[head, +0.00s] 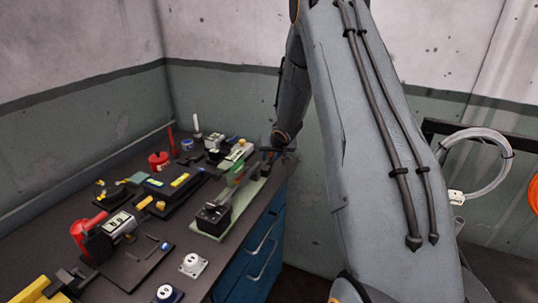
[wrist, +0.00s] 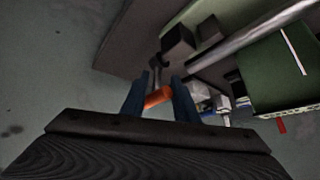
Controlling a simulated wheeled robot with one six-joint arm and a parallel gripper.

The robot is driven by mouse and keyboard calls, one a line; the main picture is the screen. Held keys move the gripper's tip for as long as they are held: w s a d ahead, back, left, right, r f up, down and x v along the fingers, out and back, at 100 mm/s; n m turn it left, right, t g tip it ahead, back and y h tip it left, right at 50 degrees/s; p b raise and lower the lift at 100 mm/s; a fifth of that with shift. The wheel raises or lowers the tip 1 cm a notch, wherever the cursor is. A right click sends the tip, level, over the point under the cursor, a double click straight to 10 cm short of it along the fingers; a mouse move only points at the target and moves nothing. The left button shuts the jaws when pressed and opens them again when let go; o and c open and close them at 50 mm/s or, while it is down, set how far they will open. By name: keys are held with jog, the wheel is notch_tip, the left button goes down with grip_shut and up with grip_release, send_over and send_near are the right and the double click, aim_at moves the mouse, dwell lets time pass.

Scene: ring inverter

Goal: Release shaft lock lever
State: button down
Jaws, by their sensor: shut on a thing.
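My gripper (wrist: 158,100) is shut on an orange-red lever handle (wrist: 158,97), which lies tilted between its two blue-grey fingers in the wrist view. A thin dark stem (wrist: 155,70) runs from the handle toward a dark block (wrist: 178,42). A grey shaft (wrist: 245,38) runs up and right beside the block, next to a green panel (wrist: 280,70). In the head view my gripper (head: 268,154) is small, at the far end of a long pale green base (head: 247,192) on the bench. The lever cannot be made out clearly there.
The bench (head: 150,260) holds several items: a red-handled device (head: 85,232), a dark tray with yellow parts (head: 170,185), a red pot (head: 158,160) and a round white fitting (head: 193,264). Blue drawers (head: 255,255) stand below. Walls close off the back and left.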

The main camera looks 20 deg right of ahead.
jog(key=shift+w+d+r, duration=0.2)
jog(key=shift+w+r, duration=0.05)
jog(key=shift+r, duration=0.1)
jog(key=c, duration=1.5)
grip_release()
jog(key=shift+a+f, duration=0.15)
jog(key=shift+p+v, duration=0.3)
jog(key=shift+v, duration=3.6)
jog(key=s+a+n+g+b, duration=0.1)
jog(key=s+a+g+b, duration=0.1)
jog(key=s+a, duration=0.4)
jog(key=s+a+f+n+g+b, duration=0.1)
jog(key=s+a, duration=0.5)
jog(key=s, duration=0.9)
jog(key=s+a+n+g+y+b, duration=0.1)
jog(key=s+a+g+b, duration=0.2)
jog(key=s+a, duration=0.3)
jog(key=shift+s+a+f+n, duration=0.1)
jog(key=shift+s+a, duration=0.05)
jog(key=shift+s, duration=0.7)
jog(key=shift+s+a+f+n, duration=0.1)
jog(key=shift+s, duration=0.7)
jog(key=shift+s+a+f+n, duration=0.1)
jog(key=shift+s+a, duration=0.05)
jog(key=shift+s, duration=0.7)
